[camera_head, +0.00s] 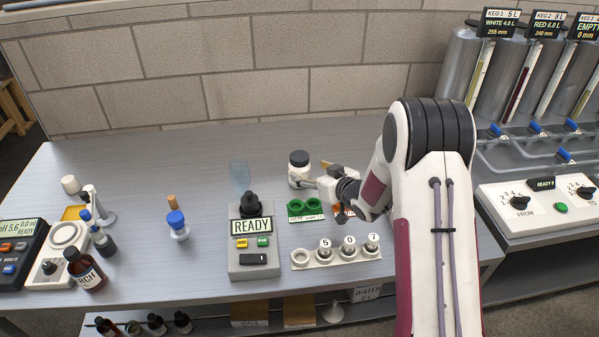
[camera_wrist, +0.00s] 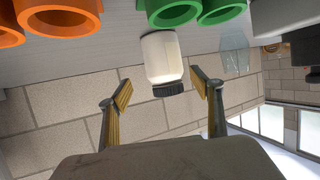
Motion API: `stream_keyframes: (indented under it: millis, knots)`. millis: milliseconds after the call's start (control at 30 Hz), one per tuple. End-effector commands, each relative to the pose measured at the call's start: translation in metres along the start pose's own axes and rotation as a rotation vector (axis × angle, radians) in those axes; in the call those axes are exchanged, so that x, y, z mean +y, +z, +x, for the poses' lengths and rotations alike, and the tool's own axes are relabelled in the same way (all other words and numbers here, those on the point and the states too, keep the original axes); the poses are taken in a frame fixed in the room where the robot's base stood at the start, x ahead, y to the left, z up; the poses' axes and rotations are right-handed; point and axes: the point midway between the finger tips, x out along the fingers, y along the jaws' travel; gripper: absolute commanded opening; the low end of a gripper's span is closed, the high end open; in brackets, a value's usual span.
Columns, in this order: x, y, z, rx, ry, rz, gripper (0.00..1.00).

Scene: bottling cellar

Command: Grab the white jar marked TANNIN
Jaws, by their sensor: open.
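A white jar (camera_head: 299,170) with a dark lid stands upright on the grey bench near the wall, behind a green holder. In the wrist view the white jar (camera_wrist: 162,58) shows upside down, its dark ribbed lid pointing towards my gripper. No marking on it is readable in either view. My gripper (camera_head: 308,183) reaches in from the right, close beside the jar. In the wrist view my gripper (camera_wrist: 163,90) is open, with one finger on each side of the lid end and gaps between fingers and jar. The jar is not held.
A green ringed holder (camera_head: 305,210) stands in front of the jar, with an orange one (camera_wrist: 64,15) beside it. A clear glass (camera_head: 239,175) and the READY device (camera_head: 252,243) stand to the left. A white rack (camera_head: 300,257) is nearer the front.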

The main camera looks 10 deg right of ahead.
Motion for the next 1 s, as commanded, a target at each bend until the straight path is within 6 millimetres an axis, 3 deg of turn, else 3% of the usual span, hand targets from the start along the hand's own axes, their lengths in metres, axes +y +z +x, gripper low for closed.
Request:
stream_keyframes:
  millis: [200,667,1000]
  knots:
    - [-0.001,0.001,0.014,0.000,-0.001,-0.001,0.65]
    - [-0.002,0.002,0.017,-0.001,-0.001,0.000,0.65]
    - [-0.008,0.011,0.043,-0.001,-0.002,0.000,0.65]
